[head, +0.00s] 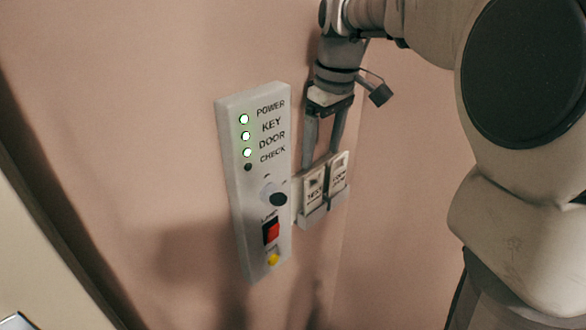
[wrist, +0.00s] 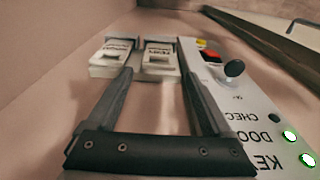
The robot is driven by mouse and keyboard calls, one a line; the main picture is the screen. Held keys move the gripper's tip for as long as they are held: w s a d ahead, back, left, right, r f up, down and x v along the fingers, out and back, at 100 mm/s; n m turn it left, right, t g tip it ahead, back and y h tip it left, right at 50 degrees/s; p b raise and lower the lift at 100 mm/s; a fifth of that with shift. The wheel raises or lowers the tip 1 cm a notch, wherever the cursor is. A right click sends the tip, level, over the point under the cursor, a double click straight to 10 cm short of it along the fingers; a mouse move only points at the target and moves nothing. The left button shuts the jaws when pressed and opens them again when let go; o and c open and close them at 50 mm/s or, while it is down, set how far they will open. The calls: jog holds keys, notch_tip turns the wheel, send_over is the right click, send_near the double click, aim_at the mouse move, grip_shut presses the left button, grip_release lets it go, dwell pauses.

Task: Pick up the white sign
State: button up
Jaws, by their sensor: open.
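Two white signs with dark lettering sit side by side in a pale holder (head: 312,219) on the wall, right of the control panel. In the head view they are the left sign (head: 312,190) and the right sign (head: 339,172). The wrist view shows one sign (wrist: 112,52) at left and one (wrist: 160,58) nearer the panel. My gripper (head: 322,158) is open, its fingers pointing down at the signs. In the wrist view my gripper (wrist: 157,76) has its fingertips to either side of the panel-side sign's lower part. I cannot tell whether they touch it.
The white control panel (head: 236,190) has green lights, a dark knob (head: 278,199), a red switch (head: 272,232) and a yellow button (head: 273,260). It stands close beside the holder. The pink wall below the holder is bare.

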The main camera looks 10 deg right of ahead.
aim_at(314, 186)
jog(key=f, duration=0.3)
jog(key=w+f, duration=0.1)
jog(key=f, duration=0.6)
jog(key=shift+w+a, duration=0.2)
jog(key=shift+a, duration=0.2)
jog(key=c, duration=1.1)
